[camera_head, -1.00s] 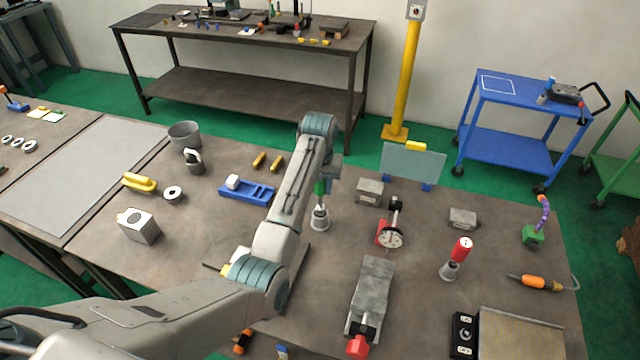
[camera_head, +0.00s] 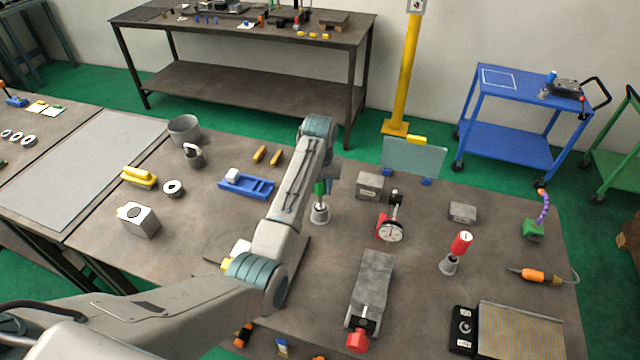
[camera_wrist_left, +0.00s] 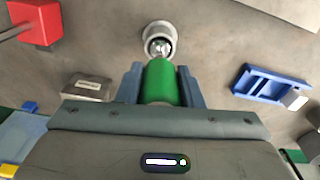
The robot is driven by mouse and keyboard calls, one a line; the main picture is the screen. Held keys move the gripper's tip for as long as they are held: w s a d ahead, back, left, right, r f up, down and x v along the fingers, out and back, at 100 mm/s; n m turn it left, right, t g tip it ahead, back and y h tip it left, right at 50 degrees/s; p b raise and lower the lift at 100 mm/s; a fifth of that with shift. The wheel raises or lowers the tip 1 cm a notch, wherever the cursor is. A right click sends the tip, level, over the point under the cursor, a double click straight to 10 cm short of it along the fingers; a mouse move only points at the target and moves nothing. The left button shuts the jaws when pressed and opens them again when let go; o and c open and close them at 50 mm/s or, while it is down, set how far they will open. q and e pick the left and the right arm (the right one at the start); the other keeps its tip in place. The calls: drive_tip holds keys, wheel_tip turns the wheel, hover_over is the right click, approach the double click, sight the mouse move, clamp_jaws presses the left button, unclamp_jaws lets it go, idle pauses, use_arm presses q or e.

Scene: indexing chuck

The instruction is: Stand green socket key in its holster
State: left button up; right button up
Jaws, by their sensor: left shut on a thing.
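The green socket key (camera_wrist_left: 160,82) is gripped by its green handle between the fingers of my left gripper (camera_wrist_left: 160,90). In the head view the green handle (camera_head: 321,187) shows beneath the wrist, pointing down. A grey round holster (camera_head: 320,216) stands on the bench directly under it. In the left wrist view the holster (camera_wrist_left: 152,30) is straight ahead of the handle, with the key's metal end at its mouth. I cannot tell how deep the end sits. My right gripper is not in view.
A red-handled key (camera_head: 461,243) stands in a similar holster to the right. A dial gauge (camera_head: 391,231) and a grey vise-like block (camera_head: 371,285) are right of my arm. A blue tray (camera_head: 246,186) lies left. Bare bench surrounds the grey holster.

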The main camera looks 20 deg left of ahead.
use_arm(q)
drive_tip(key=shift+f, duration=1.2)
drive_tip(key=o, duration=1.2)
drive_tip(key=shift+c, duration=0.2)
wheel_tip(320, 180, up, 7)
drive_tip(key=b, duration=0.3)
drive_tip(key=shift+s+f, duration=0.15)
wheel_tip(320, 180, up, 3)
drive_tip(key=shift+s+d+r+p, duration=0.1)
drive_tip(key=shift+p, duration=0.85)
drive_tip(key=shift+r+p, duration=0.45)
drive_tip(key=shift+p, duration=0.1)
drive_tip(key=shift+s, duration=0.1)
